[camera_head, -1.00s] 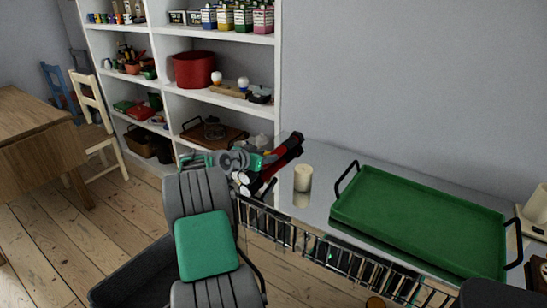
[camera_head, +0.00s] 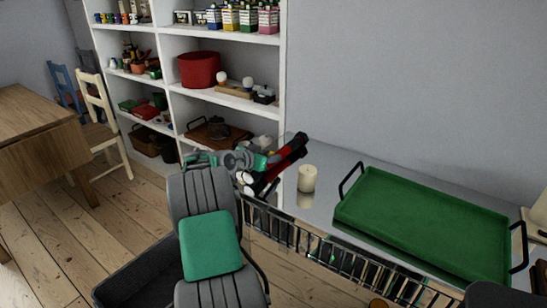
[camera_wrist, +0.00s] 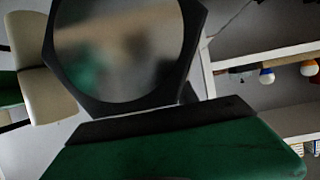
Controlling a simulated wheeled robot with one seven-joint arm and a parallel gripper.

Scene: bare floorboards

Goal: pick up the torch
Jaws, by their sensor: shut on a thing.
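The torch (camera_head: 290,152) looks like a red and black stick with a black upper right end. It slants at the left end of the shiny tabletop (camera_head: 330,160). My gripper (camera_head: 263,163), grey and green, reaches it from the left and is shut on it. Pale round shapes show below the gripper; I cannot tell whether they are the torch's end or reflections. In the wrist view, a large round lens in a black angular rim (camera_wrist: 65,90) fills the upper left and looks like the torch's head. Whether the torch is clear of the tabletop is unclear.
A cream candle (camera_head: 307,178) stands just right of the torch. A green tray (camera_head: 425,220) with black handles covers much of the tabletop's right side. A white shelf unit (camera_head: 225,92) stands behind my gripper. A wooden table (camera_head: 35,140) and chairs are at the left.

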